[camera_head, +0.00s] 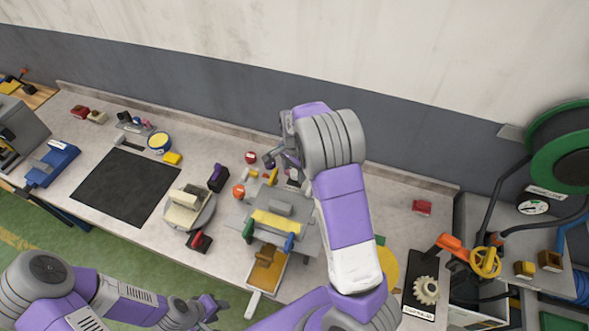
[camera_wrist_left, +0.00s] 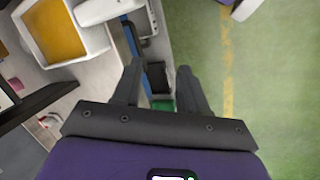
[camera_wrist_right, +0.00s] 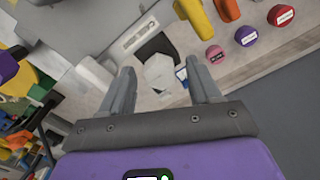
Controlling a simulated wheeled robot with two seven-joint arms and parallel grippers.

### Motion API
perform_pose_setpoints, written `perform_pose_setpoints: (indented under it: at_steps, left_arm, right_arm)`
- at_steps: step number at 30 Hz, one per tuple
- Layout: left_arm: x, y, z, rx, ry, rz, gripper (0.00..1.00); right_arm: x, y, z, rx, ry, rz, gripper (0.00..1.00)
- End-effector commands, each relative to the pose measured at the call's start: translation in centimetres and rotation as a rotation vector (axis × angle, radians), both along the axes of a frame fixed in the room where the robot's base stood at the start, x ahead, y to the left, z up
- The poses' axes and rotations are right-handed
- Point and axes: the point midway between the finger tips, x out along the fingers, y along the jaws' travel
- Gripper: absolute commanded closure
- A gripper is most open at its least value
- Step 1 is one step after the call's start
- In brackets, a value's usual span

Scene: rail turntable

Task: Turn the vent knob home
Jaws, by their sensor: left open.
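I cannot read which part is the vent knob. In the right wrist view a pale faceted knob (camera_wrist_right: 158,72) shows between my right fingers, in front of a black square plate (camera_wrist_right: 156,48). My right gripper (camera_wrist_right: 163,72) is open and empty; whether its fingertips reach the knob's depth I cannot tell. In the head view my right gripper (camera_head: 278,158) is over the back of the bench, and the wrist hides what lies behind it. My left gripper (camera_head: 212,307) is open and empty in front of the bench; its fingers show in the left wrist view (camera_wrist_left: 157,75).
Labelled round parts in pink (camera_wrist_right: 214,54), purple (camera_wrist_right: 246,34) and red (camera_wrist_right: 281,15) stand beside the pale knob. A grey fixture with a yellow block (camera_head: 276,222) sits below my right arm. The black mat (camera_head: 125,187) at left is clear.

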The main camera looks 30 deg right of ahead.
Motion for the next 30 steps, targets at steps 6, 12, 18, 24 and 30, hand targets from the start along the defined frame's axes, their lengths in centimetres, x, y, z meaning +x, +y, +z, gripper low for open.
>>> perform_pose_setpoints:
  at_steps: [6,12,18,24,30]
  left_arm:
    - [0.0,0.0,0.0,0.0,0.0,0.0,0.57]
    - [0.0,0.0,-0.3,0.0,0.0,0.0,0.57]
    - [0.0,0.0,-0.6,0.0,0.0,0.0,0.57]
    - [0.0,0.0,-0.7,0.0,0.0,0.0,0.57]
    - [0.0,0.0,-0.7,0.0,0.0,0.0,0.57]
  right_arm:
    - [0.0,0.0,0.0,0.001,0.001,0.0,0.38]
    - [0.1,0.0,1.8,0.001,-0.003,0.0,0.38]
    - [0.0,0.1,5.2,0.001,-0.003,0.001,0.38]
    - [0.0,0.0,7.3,0.0,0.0,0.0,0.38]
    - [0.0,0.0,7.6,0.0,0.001,0.0,0.38]
